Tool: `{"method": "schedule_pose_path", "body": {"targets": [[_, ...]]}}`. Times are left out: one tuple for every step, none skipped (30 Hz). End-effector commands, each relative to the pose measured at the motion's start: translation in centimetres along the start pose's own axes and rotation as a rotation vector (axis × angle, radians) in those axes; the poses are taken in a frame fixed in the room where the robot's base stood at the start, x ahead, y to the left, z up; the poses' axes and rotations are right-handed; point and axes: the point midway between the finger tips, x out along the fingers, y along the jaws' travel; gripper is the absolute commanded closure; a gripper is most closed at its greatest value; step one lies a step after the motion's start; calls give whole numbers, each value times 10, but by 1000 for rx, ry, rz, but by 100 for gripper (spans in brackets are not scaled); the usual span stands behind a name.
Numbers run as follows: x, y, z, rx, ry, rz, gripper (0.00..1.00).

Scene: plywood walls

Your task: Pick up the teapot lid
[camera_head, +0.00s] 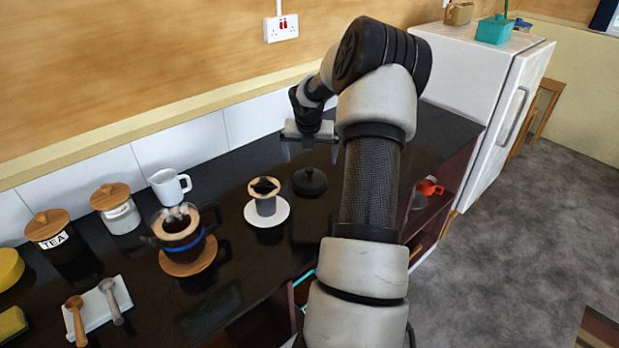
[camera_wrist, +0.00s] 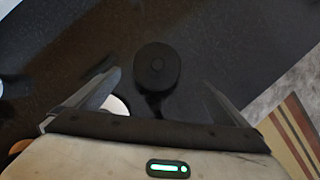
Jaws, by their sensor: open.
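The teapot lid (camera_head: 310,181) is a black round piece with a small knob on top. It is on the dark counter in the head view, right of a white saucer. In the wrist view the lid (camera_wrist: 157,66) is ahead, between the lines of the two fingers. My gripper (camera_head: 310,150) is open and empty, above the counter and behind the lid in the head view. Its fingers in the wrist view (camera_wrist: 162,80) are spread on either side of the lid, apart from it. What lies under the lid is hard to make out against the dark counter.
A cup on a white saucer (camera_head: 279,217) stands close left of the lid. Further left are a glass coffee maker (camera_head: 178,228), a white jug (camera_head: 168,188) and jars (camera_head: 117,212). The wall is behind; a white fridge (camera_head: 478,75) stands right.

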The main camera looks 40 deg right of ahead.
Motion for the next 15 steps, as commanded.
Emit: {"method": "schedule_pose_path", "body": {"targets": [[12,2,-1,0,3,1,0],[18,1,-1,-1,4,1,0],[24,1,-1,-1,2,0,0],[29,1,0,-1,2,0,0],[32,1,0,-1,1,0,0],[37,1,0,0,1,0,0],[39,1,0,0,1,1,0],[41,1,0,0,1,1,0],[43,1,0,0,0,0,0],[44,1,0,0,0,0,0],[45,1,0,-1,0,0,0],[49,2,-1,-1,1,0,0],[52,2,-2,-1,2,0,0],[56,3,-2,-1,3,0,0],[62,4,-3,-1,2,0,0]]}}
